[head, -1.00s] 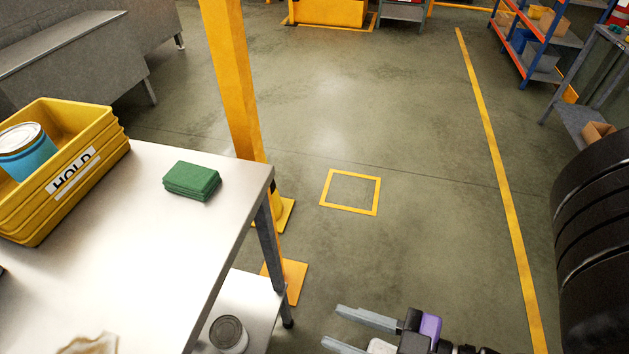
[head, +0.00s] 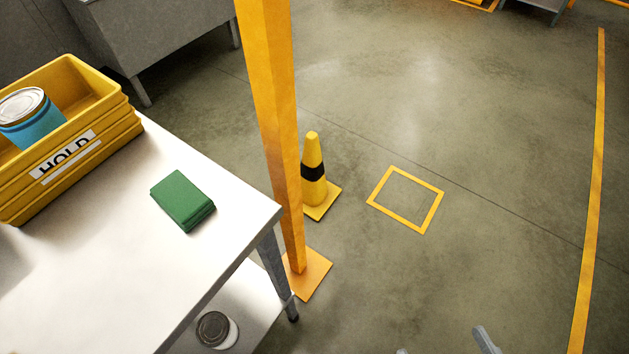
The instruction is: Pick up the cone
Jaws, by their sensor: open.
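The cone (head: 313,168) is yellow with a black band and a square yellow base. It stands upright on the floor just right of and behind the orange post (head: 273,120), which hides a little of its left side. My gripper (head: 445,345) shows only as two grey fingertips at the bottom edge, spread apart with nothing seen between them. It is nearer to me than the cone and to its right, well apart from it.
A metal table (head: 115,285) fills the left, with a yellow HOLD bin (head: 75,150), a green block (head: 182,200) and a can on its lower shelf (head: 217,330). A yellow floor square (head: 405,200) lies right of the cone. The floor around it is clear.

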